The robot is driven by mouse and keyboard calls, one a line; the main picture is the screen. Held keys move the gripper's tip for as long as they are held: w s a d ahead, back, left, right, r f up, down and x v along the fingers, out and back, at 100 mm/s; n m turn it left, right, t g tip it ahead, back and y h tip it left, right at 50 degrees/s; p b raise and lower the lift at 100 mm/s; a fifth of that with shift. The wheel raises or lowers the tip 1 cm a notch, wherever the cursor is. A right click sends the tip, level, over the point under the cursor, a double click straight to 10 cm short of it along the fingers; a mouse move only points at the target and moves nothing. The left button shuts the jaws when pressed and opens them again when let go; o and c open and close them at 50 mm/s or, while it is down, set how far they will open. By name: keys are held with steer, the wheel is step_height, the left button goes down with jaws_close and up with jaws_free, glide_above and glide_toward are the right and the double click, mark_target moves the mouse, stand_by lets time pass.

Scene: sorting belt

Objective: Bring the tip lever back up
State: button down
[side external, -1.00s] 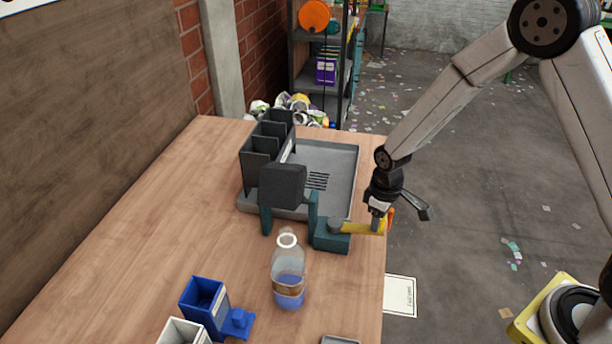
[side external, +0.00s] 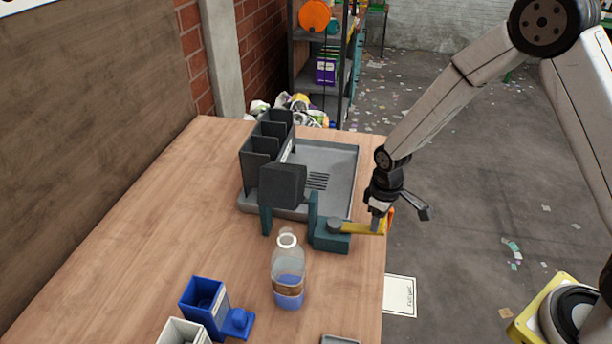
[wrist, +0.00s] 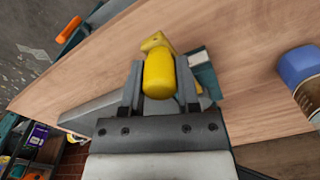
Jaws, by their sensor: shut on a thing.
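The tip lever (side external: 362,228) is a yellow bar that sticks out to the right from a teal base (side external: 330,238) near the table's right edge. It lies about level in the side view. A dark box-shaped bin (side external: 283,186) is held on the teal stand beside it. My gripper (side external: 381,220) is at the lever's outer end. In the wrist view the lever's rounded yellow end (wrist: 159,74) sits between both fingers, and my gripper (wrist: 160,88) is shut on it. The fingertips are partly hidden in the side view.
A clear bottle with blue liquid (side external: 288,275) stands in front of the lever base. A grey tray (side external: 340,160) and a dark divided rack (side external: 262,150) are behind the bin. A blue container (side external: 203,300) stands front left. The table's left middle is clear.

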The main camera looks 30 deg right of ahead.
steer(key=shift+s+a, duration=0.1)
steer(key=shift+s, duration=0.05)
stand_by(0.3)
steer(key=shift+s+a+m, duration=0.55)
steer(key=shift+a+m, duration=0.05)
steer(key=shift+m, duration=0.4)
steer(key=shift+s+a+m, duration=0.55)
steer(key=shift+a+m, duration=0.25)
steer(key=shift+m, duration=0.3)
steer(key=a+m, duration=0.1)
steer(key=s+a+m, duration=0.1)
steer(key=m, duration=0.1)
steer(key=shift+a, duration=0.3)
steer(key=a+m, duration=0.3)
steer(key=m, duration=0.1)
steer(key=shift+a, duration=0.25)
steer(key=shift+w+a+m, duration=0.3)
steer(key=shift+a+m, duration=0.55)
steer(key=shift+m, duration=0.3)
steer(key=shift+w+a+m, duration=0.25)
steer(key=shift+a+m, duration=0.6)
steer(key=shift+m, duration=0.3)
